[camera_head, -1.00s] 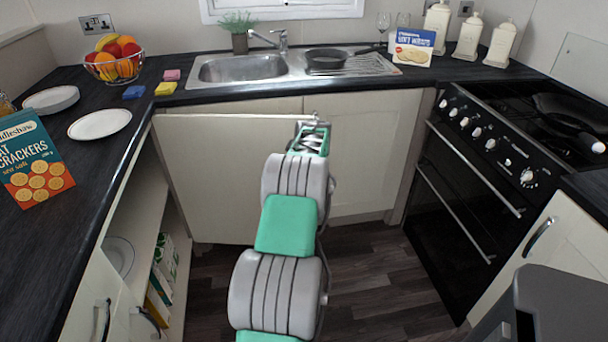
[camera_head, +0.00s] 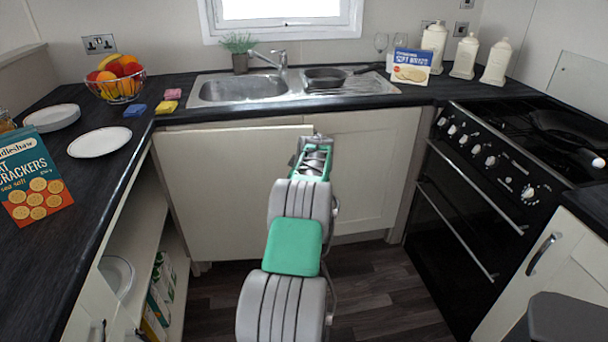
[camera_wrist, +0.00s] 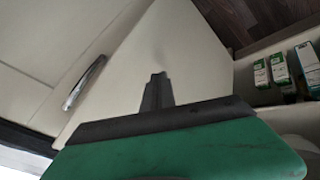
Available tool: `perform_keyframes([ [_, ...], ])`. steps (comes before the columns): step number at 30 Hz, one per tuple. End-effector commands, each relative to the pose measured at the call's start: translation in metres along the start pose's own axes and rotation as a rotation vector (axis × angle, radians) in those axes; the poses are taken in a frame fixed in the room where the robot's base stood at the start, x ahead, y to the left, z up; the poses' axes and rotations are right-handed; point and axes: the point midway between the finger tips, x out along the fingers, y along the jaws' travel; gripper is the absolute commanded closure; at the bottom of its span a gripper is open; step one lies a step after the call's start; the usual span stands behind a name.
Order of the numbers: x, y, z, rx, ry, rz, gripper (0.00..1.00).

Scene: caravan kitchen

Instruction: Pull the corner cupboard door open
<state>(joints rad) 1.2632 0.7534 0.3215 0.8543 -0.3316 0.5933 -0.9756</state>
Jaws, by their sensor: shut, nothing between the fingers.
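The corner cupboard door (camera_head: 225,190) is the cream left-hand door under the sink. Its upper right edge stands a little in front of the unit, so it looks slightly ajar. My gripper (camera_head: 314,140) is at its top right corner, shut and empty; the arm hides part of that edge. In the wrist view the shut fingers (camera_wrist: 158,78) lie across the cream panel (camera_wrist: 195,55), and whether they touch it I cannot tell. A metal handle (camera_wrist: 84,83) shows to the left, beside a panel edge.
The black oven (camera_head: 470,200) stands to the right. The left counter (camera_head: 50,240) carries plates and a cracker box (camera_head: 35,180), with open shelves (camera_head: 140,225) below. Green boxes (camera_wrist: 281,68) show in the wrist view. The dark floor (camera_head: 375,285) before the doors is clear.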

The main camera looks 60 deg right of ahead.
Motion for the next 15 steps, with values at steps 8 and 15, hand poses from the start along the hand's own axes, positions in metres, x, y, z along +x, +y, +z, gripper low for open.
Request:
perform_keyframes([
  [8, -0.048, -0.012, 0.012, 0.002, 0.0, 0.006, 1.0],
  [15, -0.1, -0.002, 0.021, 0.002, -0.001, 0.003, 1.0],
])
